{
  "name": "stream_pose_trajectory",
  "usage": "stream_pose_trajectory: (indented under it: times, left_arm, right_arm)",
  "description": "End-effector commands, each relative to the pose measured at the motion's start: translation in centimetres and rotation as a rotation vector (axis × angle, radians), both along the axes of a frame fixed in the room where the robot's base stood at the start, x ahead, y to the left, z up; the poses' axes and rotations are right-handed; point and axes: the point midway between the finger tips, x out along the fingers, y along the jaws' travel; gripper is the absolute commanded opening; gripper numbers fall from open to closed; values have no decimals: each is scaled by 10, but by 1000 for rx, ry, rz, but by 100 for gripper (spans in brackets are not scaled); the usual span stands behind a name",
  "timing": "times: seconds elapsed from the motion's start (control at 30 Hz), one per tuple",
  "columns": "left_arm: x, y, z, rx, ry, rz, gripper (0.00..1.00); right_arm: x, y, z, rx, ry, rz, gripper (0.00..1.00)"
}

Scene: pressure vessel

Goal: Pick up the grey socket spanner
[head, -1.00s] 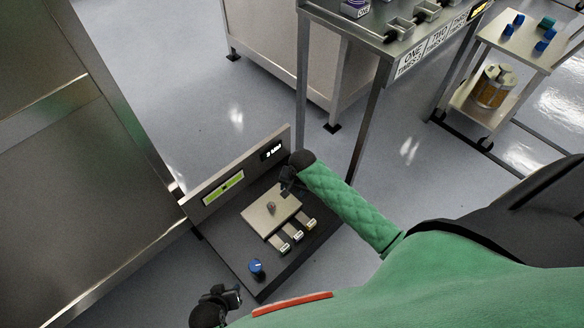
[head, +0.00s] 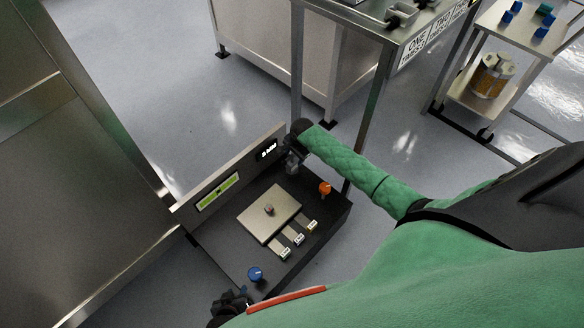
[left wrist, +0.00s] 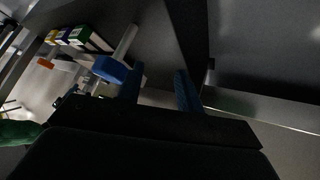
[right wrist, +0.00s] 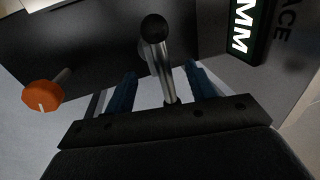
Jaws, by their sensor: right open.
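I cannot make out a grey socket spanner in any view. A metal rod with a black ball end (right wrist: 155,30) stands between the two fingers of my right gripper (right wrist: 162,90) in the right wrist view. The fingers are apart, with gaps on both sides of the rod. In the head view my right gripper (head: 291,165) is at the far right corner of a dark console (head: 225,255). My left gripper (head: 238,297) is at the console's near edge, close to a blue knob (head: 255,273). In the left wrist view its fingers (left wrist: 158,88) are apart and empty, beside the blue knob (left wrist: 111,70).
An orange knob (head: 325,188) and a pale plate (head: 255,225) with a small knob are on the console, beside several labelled levers (head: 298,239). A panel with a green display (head: 217,192) stands behind. A steel table (head: 366,60) and a shelved trolley (head: 500,40) stand further back.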

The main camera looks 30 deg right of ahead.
Motion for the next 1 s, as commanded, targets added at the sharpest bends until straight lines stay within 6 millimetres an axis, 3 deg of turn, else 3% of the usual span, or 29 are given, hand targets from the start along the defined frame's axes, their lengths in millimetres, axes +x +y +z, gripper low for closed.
stream_pose_trajectory:
  times: [0.2, 0.5, 0.8, 1.0]
  left_arm:
    - [0, 0, -4, 0, -1, 0, 36]
    - [-1, 0, -4, -1, 0, -1, 36]
    - [-2, 0, -5, 0, 1, 1, 36]
    - [-1, 0, -4, 0, 0, 0, 36]
  right_arm:
    - [3, 2, -26, 0, 0, 1, 56]
    - [3, 3, -30, 0, 0, 1, 56]
    - [3, 3, -30, 0, 0, 1, 0]
    - [4, 3, -29, 0, -2, 1, 0]
